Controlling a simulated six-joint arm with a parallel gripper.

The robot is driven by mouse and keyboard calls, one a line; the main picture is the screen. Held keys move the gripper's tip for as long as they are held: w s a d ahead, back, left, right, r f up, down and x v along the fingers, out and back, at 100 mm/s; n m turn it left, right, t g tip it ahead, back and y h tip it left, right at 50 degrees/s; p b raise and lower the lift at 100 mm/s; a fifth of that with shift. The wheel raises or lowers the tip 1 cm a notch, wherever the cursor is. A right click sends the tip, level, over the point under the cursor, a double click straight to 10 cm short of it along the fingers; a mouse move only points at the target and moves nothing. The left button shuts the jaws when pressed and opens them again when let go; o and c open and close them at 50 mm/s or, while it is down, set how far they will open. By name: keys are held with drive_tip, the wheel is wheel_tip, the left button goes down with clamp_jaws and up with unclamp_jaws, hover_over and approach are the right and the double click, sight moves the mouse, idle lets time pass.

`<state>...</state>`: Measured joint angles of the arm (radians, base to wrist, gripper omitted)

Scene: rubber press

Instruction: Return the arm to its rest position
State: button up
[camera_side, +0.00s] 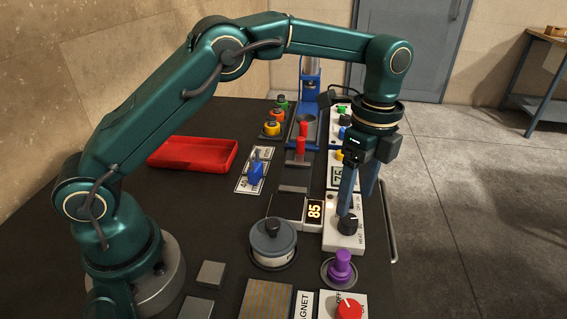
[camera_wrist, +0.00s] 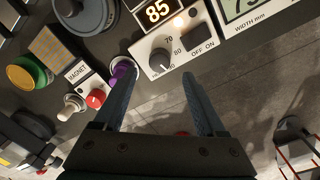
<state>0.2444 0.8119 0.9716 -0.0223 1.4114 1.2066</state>
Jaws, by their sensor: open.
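My gripper (camera_side: 356,204) hangs at the right side of the black bench in the side view, fingers pointing down. Its two blue fingers are apart with nothing between them. They are over or just beside the heat panel (camera_side: 336,238), near its black knob (camera_side: 349,224); the exact gap cannot be told. In the wrist view, the gripper (camera_wrist: 160,72) is open, and the black heat knob (camera_wrist: 160,62) shows between and beyond the fingertips. My arm is stretched out over the bench, bent at the elbow.
A purple knob (camera_side: 342,266), a red magnet dial (camera_side: 349,308) and a grey lidded pot (camera_side: 272,243) stand close to the gripper. A display (camera_side: 314,211) reads 85. A blue lever (camera_side: 255,172), red tray (camera_side: 193,153) and blue press (camera_side: 309,85) lie farther back.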

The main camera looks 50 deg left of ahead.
drive_tip(key=s+a+r+n+t, duration=0.2)
drive_tip(key=s+a+r, duration=0.1)
drive_tip(key=r, duration=0.4)
drive_tip(key=s+a+r+n+t, duration=0.2)
drive_tip(key=s+a+r, duration=0.15)
drive_tip(key=r, duration=0.35)
drive_tip(key=s+a+f+n+t, duration=0.2)
drive_tip(key=s+f+n, duration=0.4)
drive_tip(key=s+n, duration=0.6)
drive_tip(key=shift+a+f+n, duration=0.3)
drive_tip(key=shift+a, duration=0.05)
